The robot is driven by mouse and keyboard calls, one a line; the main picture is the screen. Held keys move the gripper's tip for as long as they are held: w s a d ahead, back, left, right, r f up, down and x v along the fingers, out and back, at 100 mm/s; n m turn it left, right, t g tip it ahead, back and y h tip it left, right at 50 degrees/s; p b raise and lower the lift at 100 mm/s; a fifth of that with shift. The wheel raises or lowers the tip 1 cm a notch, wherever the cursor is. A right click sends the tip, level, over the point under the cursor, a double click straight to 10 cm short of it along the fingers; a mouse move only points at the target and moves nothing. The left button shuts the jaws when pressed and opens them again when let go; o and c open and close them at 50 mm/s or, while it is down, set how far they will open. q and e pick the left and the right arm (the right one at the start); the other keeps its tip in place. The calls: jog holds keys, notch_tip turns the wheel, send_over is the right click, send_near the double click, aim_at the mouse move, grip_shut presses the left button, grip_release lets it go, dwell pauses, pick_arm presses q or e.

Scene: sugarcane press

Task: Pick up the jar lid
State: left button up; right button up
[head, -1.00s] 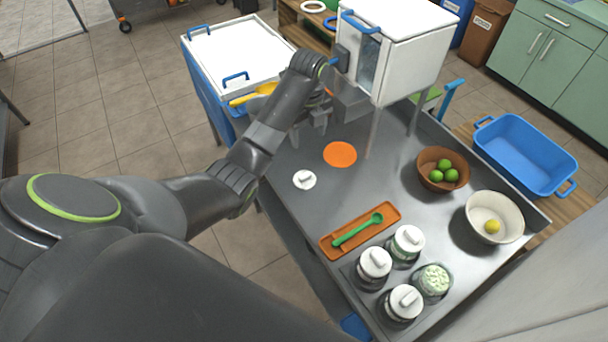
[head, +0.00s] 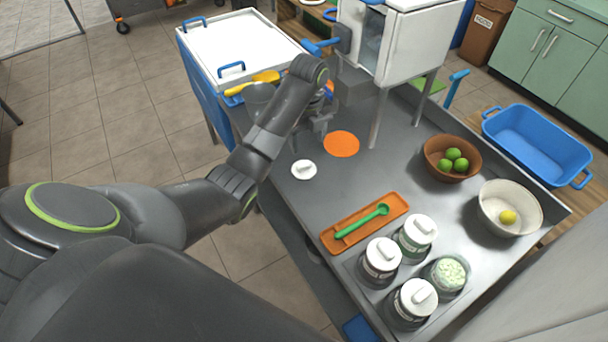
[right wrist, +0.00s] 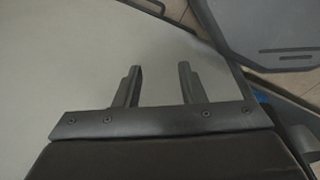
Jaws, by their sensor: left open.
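The white jar lid (head: 303,169) lies flat on the grey metal table, its small knob up. The jar without a lid (head: 450,273), showing pale green contents, stands at the table's near right among lidded jars. My left gripper (head: 310,136) is open and empty, pointing down above the table just beyond the lid, not touching it. My arm hides part of this gripper. My right gripper (right wrist: 158,83) shows only in the right wrist view, its two fingers apart with nothing between them.
An orange disc (head: 341,144) lies right of the lid. An orange tray (head: 398,203) holds a green spoon. A bowl of limes (head: 440,171) and a white bowl (head: 497,222) stand at the right. The white press (head: 408,45) stands behind my left gripper.

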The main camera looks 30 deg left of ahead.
aim_at(304, 164)
pick_arm(q)
notch_tip(304, 164, down, 3)
jog(key=shift+f, duration=0.2)
jog(key=f, duration=0.2)
jog(key=a+f, duration=0.1)
jog(key=f, duration=0.2)
jog(key=shift+s+p, duration=0.2)
jog(key=shift+p, duration=0.15)
jog(key=shift+f, duration=0.25)
jog(key=c, duration=1)
pick_arm(e)
jog(key=shift+d, duration=0.15)
